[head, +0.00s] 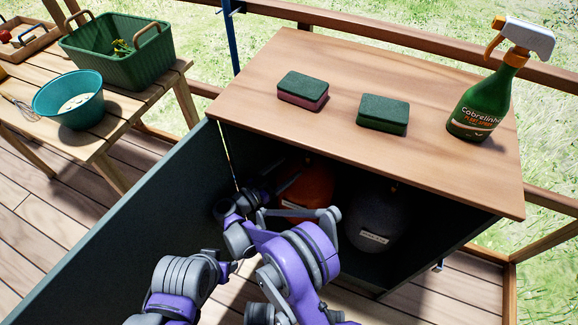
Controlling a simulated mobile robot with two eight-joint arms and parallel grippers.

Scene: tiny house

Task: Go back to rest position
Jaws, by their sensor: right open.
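My right gripper (290,196) is in front of the open cabinet, beside the orange round container inside it. Its jaws look apart and nothing shows between them. My right purple and grey arm reaches up from the bottom middle. My left arm comes in at the bottom left, bent close to the right arm.
The cabinet (345,62) has a dark door (110,245) swung out left. Inside are an orange container (310,183) and a grey one (375,212). Two sponges (303,88) (383,113) and a spray bottle (482,100) stand on top. A bench (95,140) holds a green basket (120,60) and teal bucket (62,97).

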